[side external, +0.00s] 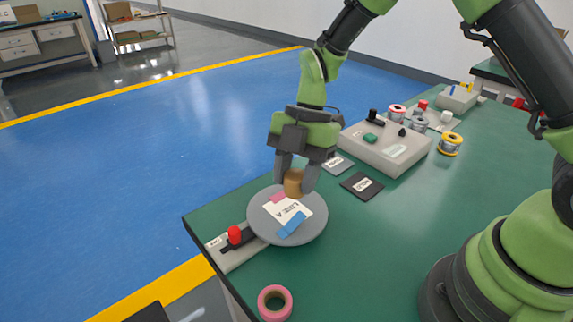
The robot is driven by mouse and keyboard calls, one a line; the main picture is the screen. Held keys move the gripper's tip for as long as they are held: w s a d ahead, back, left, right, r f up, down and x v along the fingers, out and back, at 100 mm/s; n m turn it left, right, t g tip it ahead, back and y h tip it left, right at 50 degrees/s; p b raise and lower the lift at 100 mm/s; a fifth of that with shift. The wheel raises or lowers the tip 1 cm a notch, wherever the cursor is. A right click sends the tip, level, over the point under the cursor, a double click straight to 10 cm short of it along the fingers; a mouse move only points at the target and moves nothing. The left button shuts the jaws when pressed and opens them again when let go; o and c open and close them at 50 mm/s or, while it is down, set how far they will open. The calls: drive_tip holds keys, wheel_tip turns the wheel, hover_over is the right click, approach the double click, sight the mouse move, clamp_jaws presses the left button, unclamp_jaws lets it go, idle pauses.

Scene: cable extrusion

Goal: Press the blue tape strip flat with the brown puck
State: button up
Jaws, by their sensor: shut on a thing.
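The blue tape strip (291,225) lies at the lower right of a white labelled card on a round grey disc (261,226). A pink strip (278,197) is at the card's upper edge. My gripper (295,187) is shut on the brown puck (293,183) and holds it over the far edge of the disc, behind the blue strip and apart from it. I cannot tell whether the puck touches the disc.
A roll of pink tape (275,302) lies at the table's front edge. A red-topped device (235,235) is left of the disc. A black card (362,185) and a grey box (386,150) with small items are behind to the right. The green table right of the disc is clear.

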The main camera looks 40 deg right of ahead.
sight(294, 225)
drive_tip(key=shift+s+n, duration=0.35)
drive_tip(key=shift+n, duration=0.05)
drive_tip(key=shift+s+f, duration=0.1)
drive_tip(key=shift+f, duration=3.5)
drive_tip(key=shift+r, duration=3.6)
